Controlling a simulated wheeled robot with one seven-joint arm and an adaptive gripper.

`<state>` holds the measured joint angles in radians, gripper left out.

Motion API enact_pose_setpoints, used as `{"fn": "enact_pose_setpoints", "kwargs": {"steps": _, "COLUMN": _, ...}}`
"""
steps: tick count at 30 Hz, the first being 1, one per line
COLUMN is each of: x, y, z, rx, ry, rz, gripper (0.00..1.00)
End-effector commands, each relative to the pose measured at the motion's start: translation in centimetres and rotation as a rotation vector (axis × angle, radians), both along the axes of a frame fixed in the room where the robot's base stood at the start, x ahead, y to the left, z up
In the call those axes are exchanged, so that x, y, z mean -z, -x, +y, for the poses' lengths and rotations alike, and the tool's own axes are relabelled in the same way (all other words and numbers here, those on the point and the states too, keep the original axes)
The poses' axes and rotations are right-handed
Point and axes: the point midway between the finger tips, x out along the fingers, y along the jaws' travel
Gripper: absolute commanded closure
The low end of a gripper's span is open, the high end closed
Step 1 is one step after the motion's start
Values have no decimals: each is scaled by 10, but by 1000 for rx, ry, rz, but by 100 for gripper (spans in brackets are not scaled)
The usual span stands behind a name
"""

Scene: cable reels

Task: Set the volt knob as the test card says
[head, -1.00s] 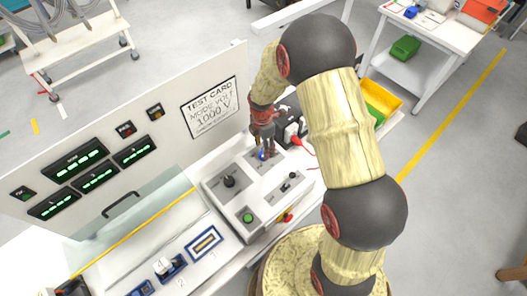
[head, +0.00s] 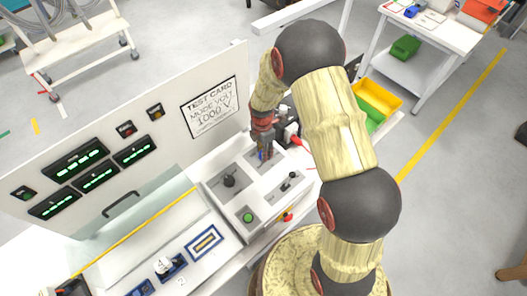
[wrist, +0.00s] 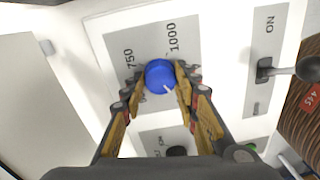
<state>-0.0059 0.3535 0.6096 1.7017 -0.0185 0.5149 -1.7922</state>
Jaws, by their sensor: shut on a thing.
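The test card (head: 209,107) on the upright panel reads "MODE VOLT" and "1000 V", with a smaller line below that I cannot read. The blue volt knob (wrist: 159,75) sits on a grey plate marked 750 and 1000; other marks are hidden behind my fingers. A short white line on the knob's top slants toward the lower right in the wrist view, away from the printed 1000. My gripper (wrist: 160,80) is shut on the knob, one finger on each side. In the head view my gripper (head: 262,143) comes down on the control box and mostly hides the knob.
On the same box are a black knob (head: 229,181), a green button (head: 248,217) and a small lever (head: 290,178). A yellow bin (head: 379,97) stands right of my arm.

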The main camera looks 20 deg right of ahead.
Motion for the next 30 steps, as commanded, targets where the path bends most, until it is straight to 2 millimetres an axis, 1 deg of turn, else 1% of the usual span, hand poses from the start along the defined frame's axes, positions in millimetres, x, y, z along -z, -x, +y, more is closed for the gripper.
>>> {"fn": "enact_pose_setpoints", "kwargs": {"steps": 1, "x": 0, "y": 0, "z": 0, "rx": 0, "ry": 0, "rz": -1, "gripper": 77}}
{"fn": "enact_pose_setpoints", "kwargs": {"steps": 11, "x": 0, "y": 0, "z": 0, "rx": 0, "ry": 0, "rz": -1, "gripper": 95}}
{"fn": "enact_pose_setpoints", "kwargs": {"steps": 20, "x": 0, "y": -1, "z": 0, "rx": 39, "ry": 0, "rz": -2, "gripper": 95}}
{"fn": "enact_pose_setpoints", "kwargs": {"steps": 26, "x": 1, "y": -1, "z": 0, "rx": 146, "ry": 0, "rz": -3, "gripper": 95}}
{"fn": "enact_pose_setpoints", "kwargs": {"steps": 30, "x": 1, "y": -1, "z": -1, "rx": 261, "ry": 0, "rz": -3, "gripper": 95}}
